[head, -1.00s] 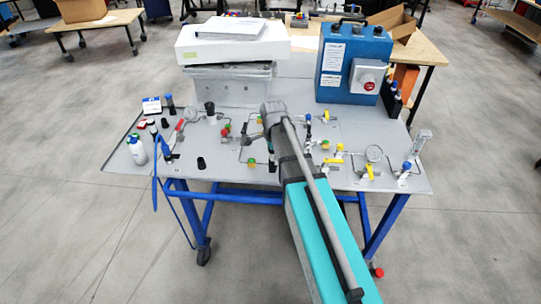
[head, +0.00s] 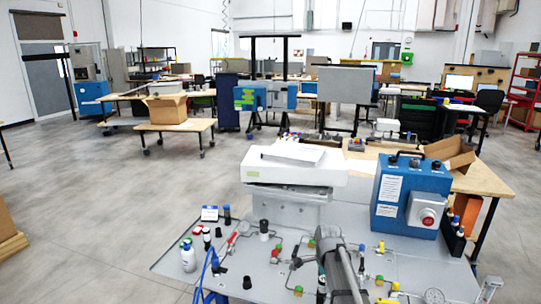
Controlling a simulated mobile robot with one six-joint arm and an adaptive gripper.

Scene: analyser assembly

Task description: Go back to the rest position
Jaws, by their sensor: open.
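My arm (head: 341,268) rises from the bottom edge in the head view, over the middle of the grey panel table (head: 205,262). Only its upper stretch shows, in grey and dark tones. I cannot make out my gripper; its jaws are hidden behind the arm or out of the picture. Nothing can be seen held.
A white box (head: 290,172) stands at the table's back, with a blue case (head: 408,200) to its right. Fittings, valves and a gauge (head: 434,296) cover the panel. A white bottle (head: 188,257) stands at left. Open floor (head: 90,190) lies left; workbenches stand behind.

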